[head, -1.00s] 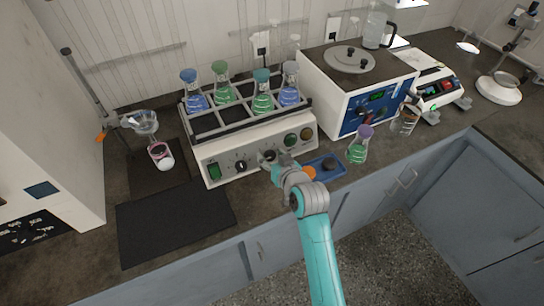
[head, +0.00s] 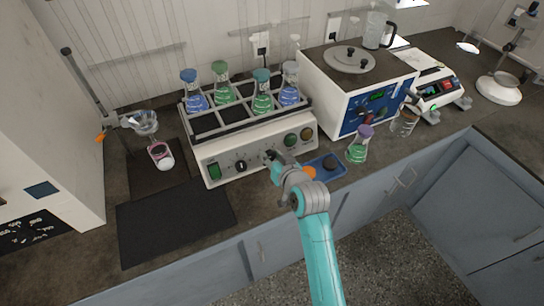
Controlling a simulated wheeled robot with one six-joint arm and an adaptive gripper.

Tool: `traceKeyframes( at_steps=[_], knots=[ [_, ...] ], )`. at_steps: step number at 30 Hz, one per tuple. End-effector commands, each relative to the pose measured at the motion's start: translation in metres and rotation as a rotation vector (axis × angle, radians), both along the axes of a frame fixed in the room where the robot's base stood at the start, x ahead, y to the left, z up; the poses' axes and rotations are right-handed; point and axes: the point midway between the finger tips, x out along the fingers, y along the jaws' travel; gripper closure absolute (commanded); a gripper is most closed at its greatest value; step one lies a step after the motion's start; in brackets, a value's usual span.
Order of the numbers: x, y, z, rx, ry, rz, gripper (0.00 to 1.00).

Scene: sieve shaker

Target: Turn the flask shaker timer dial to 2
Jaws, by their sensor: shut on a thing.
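The flask shaker (head: 258,161) is a white box on the bench with a rack of several stoppered flasks on top. Its front panel has a green switch (head: 214,171), a black dial with a light pointer (head: 241,166) and a second dial to the right of it. My gripper (head: 271,156) comes from the front right and is shut on this second dial, which I take to be the timer dial. The gripper hides most of this dial, so its pointer and the scale numbers cannot be read.
Green (head: 291,139) and amber (head: 306,134) round parts sit right of my gripper on the panel. A blue-fronted bath (head: 350,95) is at right. A dark mat (head: 175,222) lies front left.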

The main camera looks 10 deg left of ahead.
Motion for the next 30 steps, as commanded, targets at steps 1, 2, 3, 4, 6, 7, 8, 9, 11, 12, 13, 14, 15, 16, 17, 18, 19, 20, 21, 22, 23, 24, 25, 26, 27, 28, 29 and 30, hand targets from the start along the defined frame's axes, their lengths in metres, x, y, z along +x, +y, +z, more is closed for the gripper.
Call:
traceKeyframes(
  at_steps=[1, 2, 3, 4, 6, 7, 8, 9, 11, 12, 13, 14, 15, 16, 17, 18, 19, 20, 21, 22, 23, 24, 25, 26, 27, 28, 29, 30],
  knots=[
    [0.0001, -0.0003, -0.0002, 0.025, 0.018, -0.011, 1.00],
    [0.0001, -0.0003, -0.0002, 0.042, 0.029, -0.018, 1.00],
    [0.0002, -0.0004, -0.0002, 0.067, 0.046, -0.029, 1.00],
    [0.0001, -0.0004, -0.0003, 0.087, 0.060, -0.038, 1.00],
    [0.0003, -0.0006, -0.0003, 0.136, 0.093, -0.060, 1.00],
    [0.0003, -0.0007, -0.0004, 0.157, 0.108, -0.070, 1.00],
    [0.0003, -0.0009, -0.0004, 0.179, 0.122, -0.080, 1.00],
    [0.0004, -0.0010, -0.0004, 0.209, 0.142, -0.093, 1.00],
    [0.0006, -0.0012, -0.0004, 0.253, 0.172, -0.113, 1.00],
    [0.0007, -0.0014, -0.0005, 0.283, 0.192, -0.126, 1.00],
    [0.0007, -0.0015, -0.0005, 0.305, 0.207, -0.136, 1.00],
    [0.0007, -0.0016, -0.0005, 0.327, 0.222, -0.146, 1.00],
    [0.0008, -0.0016, -0.0005, 0.357, 0.242, -0.159, 1.00],
    [0.0008, -0.0017, -0.0006, 0.380, 0.257, -0.169, 1.00],
    [0.0009, -0.0018, -0.0005, 0.402, 0.272, -0.179, 1.00],
    [0.0010, -0.0019, -0.0005, 0.432, 0.292, -0.192, 1.00],
    [0.0010, -0.0021, -0.0006, 0.454, 0.307, -0.202, 1.00],
    [0.0010, -0.0022, -0.0007, 0.476, 0.322, -0.212, 1.00],
    [0.0011, -0.0023, -0.0007, 0.506, 0.342, -0.225, 1.00],
    [0.0012, -0.0024, -0.0008, 0.528, 0.357, -0.236, 1.00],
    [0.0012, -0.0025, -0.0009, 0.550, 0.372, -0.246, 1.00],
    [0.0013, -0.0027, -0.0009, 0.580, 0.391, -0.259, 1.00],
    [0.0013, -0.0027, -0.0009, 0.601, 0.406, -0.269, 1.00],
    [0.0013, -0.0028, -0.0010, 0.623, 0.421, -0.278, 1.00],
    [0.0013, -0.0028, -0.0010, 0.654, 0.442, -0.291, 1.00],
    [0.0013, -0.0029, -0.0011, 0.675, 0.457, -0.300, 1.00],
    [0.0013, -0.0029, -0.0011, 0.697, 0.471, -0.310, 1.00],
    [0.0013, -0.0029, -0.0013, 0.727, 0.491, -0.323, 1.00]
  ],
)
